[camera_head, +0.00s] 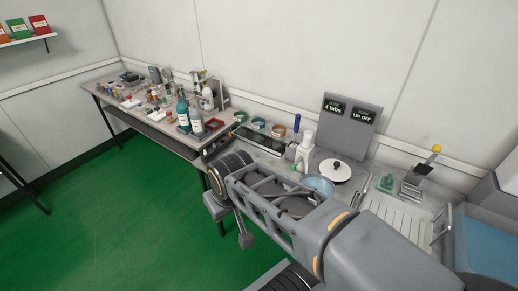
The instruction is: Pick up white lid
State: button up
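The white lid (336,171) is a round, shallow disc with a small dark knob on top. It lies on the grey counter, right of a light-blue round dish (319,185) and below a grey display board (349,124). My grey arm crosses the foreground, well in front of the lid and apart from it in the picture. A small dark grey piece (245,239) hangs below the far end of my arm and may be part of my gripper. Its fingers cannot be made out. Nothing is seen held.
A white bottle (305,149) stands close left of the lid. To the right are a ribbed drain board (399,218), a green block (386,182) and a yellow-knobbed device (418,178). The left bench (110,90) is crowded with bottles. The green floor (110,215) is clear.

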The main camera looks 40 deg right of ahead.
aim_at(337, 171)
jog(key=z, duration=1.95)
